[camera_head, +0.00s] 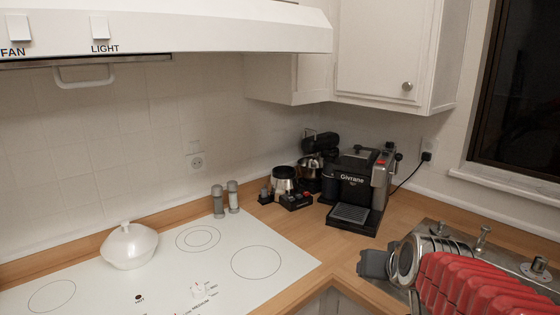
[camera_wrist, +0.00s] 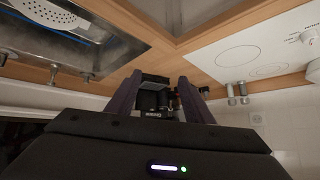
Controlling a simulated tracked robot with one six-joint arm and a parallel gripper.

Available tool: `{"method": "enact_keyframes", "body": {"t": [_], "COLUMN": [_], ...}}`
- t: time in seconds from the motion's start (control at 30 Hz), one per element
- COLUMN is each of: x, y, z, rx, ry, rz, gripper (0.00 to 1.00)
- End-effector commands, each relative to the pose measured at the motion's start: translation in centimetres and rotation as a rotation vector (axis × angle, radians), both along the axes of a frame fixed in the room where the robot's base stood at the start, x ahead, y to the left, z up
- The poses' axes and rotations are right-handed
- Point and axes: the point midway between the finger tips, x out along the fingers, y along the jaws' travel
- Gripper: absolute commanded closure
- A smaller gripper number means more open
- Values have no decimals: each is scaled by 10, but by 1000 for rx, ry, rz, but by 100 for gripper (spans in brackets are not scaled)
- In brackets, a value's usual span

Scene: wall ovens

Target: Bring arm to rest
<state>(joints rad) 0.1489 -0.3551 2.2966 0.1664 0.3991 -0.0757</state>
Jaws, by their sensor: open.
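My gripper (camera_wrist: 159,76) shows in the wrist view, which looks upside down. Its two dark fingers stand apart, with nothing seen between them but the distant coffee machine (camera_wrist: 157,101). The fingers appear well away from the counter things, touching none of them. I cannot make out my arm or gripper in the head view.
The head view shows a white stovetop (camera_head: 215,262) with a lidded white dish (camera_head: 129,246), two shakers (camera_head: 225,199), the coffee machine (camera_head: 354,183), and a sink corner with red ribbed items (camera_head: 480,285). A range hood (camera_head: 170,25) overhangs the stove. Wooden counter (camera_head: 300,228) is partly bare.

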Motion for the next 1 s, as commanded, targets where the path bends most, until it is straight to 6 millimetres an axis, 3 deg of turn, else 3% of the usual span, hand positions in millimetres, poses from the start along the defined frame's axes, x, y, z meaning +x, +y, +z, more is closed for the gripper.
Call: {"method": "enact_keyframes", "body": {"t": [0.3,0.6,0.73,1.0], "x": [-94,-174,-187,-188], "y": [43,55,53,53], "z": [-15,-35,-40,-40], "rx": [-25,-67,-75,-75], "ry": [156,292,317,320], "rz": [107,165,171,171], "gripper": [53,53,53,53]}}
